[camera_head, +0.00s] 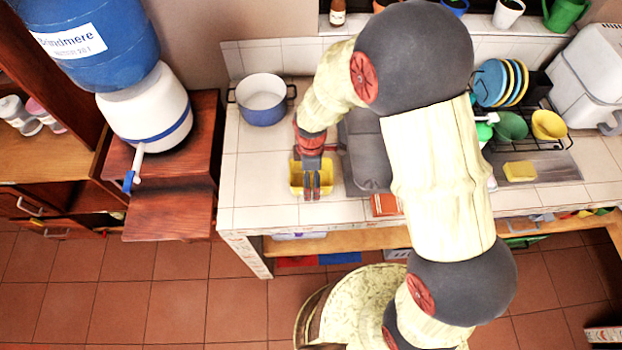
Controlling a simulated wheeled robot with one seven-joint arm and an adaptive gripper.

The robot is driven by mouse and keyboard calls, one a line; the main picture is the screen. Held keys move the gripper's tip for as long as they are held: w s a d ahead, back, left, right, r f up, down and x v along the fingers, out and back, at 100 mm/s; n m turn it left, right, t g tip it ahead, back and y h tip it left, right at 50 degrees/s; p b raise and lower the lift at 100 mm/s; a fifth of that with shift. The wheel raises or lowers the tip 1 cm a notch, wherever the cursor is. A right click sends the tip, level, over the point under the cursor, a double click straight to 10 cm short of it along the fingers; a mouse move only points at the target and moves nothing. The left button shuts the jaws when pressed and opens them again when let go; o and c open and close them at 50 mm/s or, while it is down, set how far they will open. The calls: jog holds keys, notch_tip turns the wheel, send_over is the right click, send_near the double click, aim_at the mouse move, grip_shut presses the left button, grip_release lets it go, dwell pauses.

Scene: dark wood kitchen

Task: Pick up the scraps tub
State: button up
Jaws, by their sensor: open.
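The scraps tub looks to be the small yellow tub (295,186) on the tiled counter, left of the sink. My gripper (312,190) is directly over it in the picture, with its fingers pointing toward the counter's front edge. The fingers are open with a narrow gap between them. They hide the middle and right part of the tub. I cannot tell from this view how far the fingers are above the tub or whether they touch it.
A blue and white pot (262,108) stands behind the tub. The sink (366,160) is to its right, partly behind my arm. A dish rack (545,140) with plates and bowls and a yellow sponge (519,171) are farther right. The counter (255,190) left of the tub is clear.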

jog(key=shift+c, duration=0.9)
jog(key=c, duration=1.1)
jog(key=shift+r, duration=0.15)
jog(key=shift+c, duration=0.3)
